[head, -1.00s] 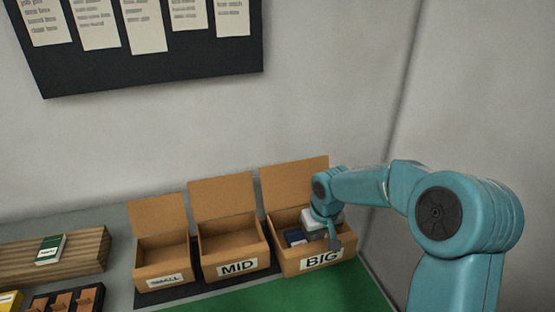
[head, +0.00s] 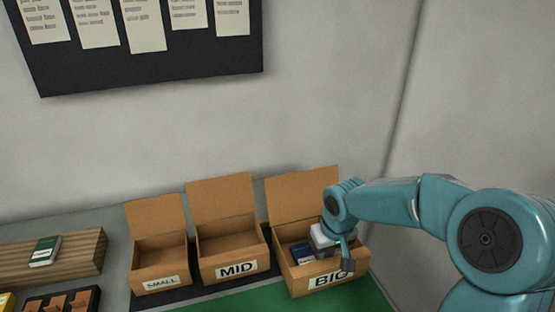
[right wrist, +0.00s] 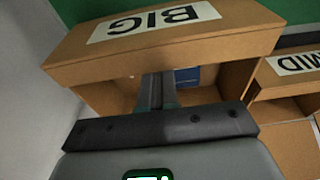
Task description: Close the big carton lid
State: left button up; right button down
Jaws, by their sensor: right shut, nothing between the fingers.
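The big carton (head: 302,282) stands with its label facing front, and its lid (head: 300,203) is open, standing up at the back. Inside are a dark blue box (head: 300,254) and a white and grey item (head: 321,236). In the right wrist view the carton's front wall (right wrist: 230,39) shows upside down beyond my fingers (right wrist: 158,78), with blue inside (right wrist: 187,76). My left gripper is out of view.
The mid carton (head: 235,272) and small carton (head: 160,285) stand open to the left. The wall is close behind and right. Green surface (head: 240,303) lies clear in front.

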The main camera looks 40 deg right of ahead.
jog(key=shift+s+a, duration=0.1)
jog(key=shift+s, duration=0.15)
jog(key=shift+w, duration=0.1)
jog(key=shift+w+d, duration=0.2)
jog(key=shift+w, duration=0.25)
jog(key=shift+w+r, duration=0.1)
notch_tip(320, 180, up, 7)
jog(key=p, duration=0.5)
